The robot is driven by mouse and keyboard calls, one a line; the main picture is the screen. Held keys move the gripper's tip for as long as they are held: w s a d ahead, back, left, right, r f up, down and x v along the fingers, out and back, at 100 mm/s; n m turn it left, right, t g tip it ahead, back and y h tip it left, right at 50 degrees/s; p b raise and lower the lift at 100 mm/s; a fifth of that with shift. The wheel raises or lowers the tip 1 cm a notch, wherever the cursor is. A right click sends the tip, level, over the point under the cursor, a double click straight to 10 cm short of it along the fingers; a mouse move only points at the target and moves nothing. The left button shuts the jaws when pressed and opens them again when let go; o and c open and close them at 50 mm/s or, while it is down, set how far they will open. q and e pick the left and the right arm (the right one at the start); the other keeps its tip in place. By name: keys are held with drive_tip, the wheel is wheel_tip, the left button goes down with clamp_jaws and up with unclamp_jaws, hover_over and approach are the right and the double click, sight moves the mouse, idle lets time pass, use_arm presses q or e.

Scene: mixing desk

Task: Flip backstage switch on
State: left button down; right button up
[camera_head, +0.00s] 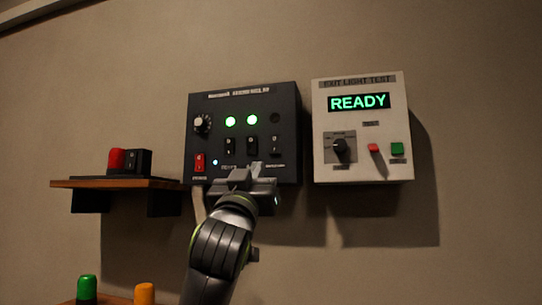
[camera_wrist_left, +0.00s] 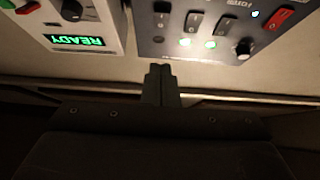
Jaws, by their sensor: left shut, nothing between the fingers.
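A dark control panel (camera_head: 240,187) hangs on the wall. It has a row of three black rocker switches, each below a lamp. The right-hand switch (camera_head: 275,145) is below an unlit lamp (camera_head: 275,118); its label is too small to read surely. The other two lamps (camera_head: 230,121) glow green. In the wrist view the panel appears upside down, with that switch (camera_wrist_left: 162,20) at the left of the row. My left gripper (camera_head: 250,170) is shut and empty, in front of the panel's lower edge, below the switches. Its fingers (camera_wrist_left: 160,72) show shut in the wrist view.
A white test box (camera_head: 362,185) reading READY hangs close to the panel's right. A red rocker (camera_head: 199,162) and a knob (camera_head: 202,123) are at the panel's left. A wooden shelf (camera_head: 75,184) holds a red-and-black item (camera_head: 130,161). Green (camera_head: 87,287) and orange (camera_head: 144,293) objects stand lower left.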

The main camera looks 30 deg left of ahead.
sight(274, 150)
use_arm(q)
drive_tip(key=p+x, duration=0.2)
drive_tip(key=x, duration=0.2)
drive_tip(key=w+f+p+x, duration=0.1)
drive_tip(key=p+x, duration=0.1)
drive_tip(key=x, duration=0.2)
drive_tip(key=p+x, duration=0.2)
drive_tip(key=x, duration=0.2)
drive_tip(key=shift+w+a+f, duration=0.15)
drive_tip(key=shift+w+f, duration=0.1)
drive_tip(key=shift+w, duration=0.15)
drive_tip(key=shift+w+a+f+p, duration=0.1)
drive_tip(key=shift+w+a+p, duration=0.05)
drive_tip(key=shift+w+p, duration=0.2)
drive_tip(key=shift+w+f, duration=0.15)
drive_tip(key=shift+w, duration=0.15)
drive_tip(key=shift+f, duration=0.1)
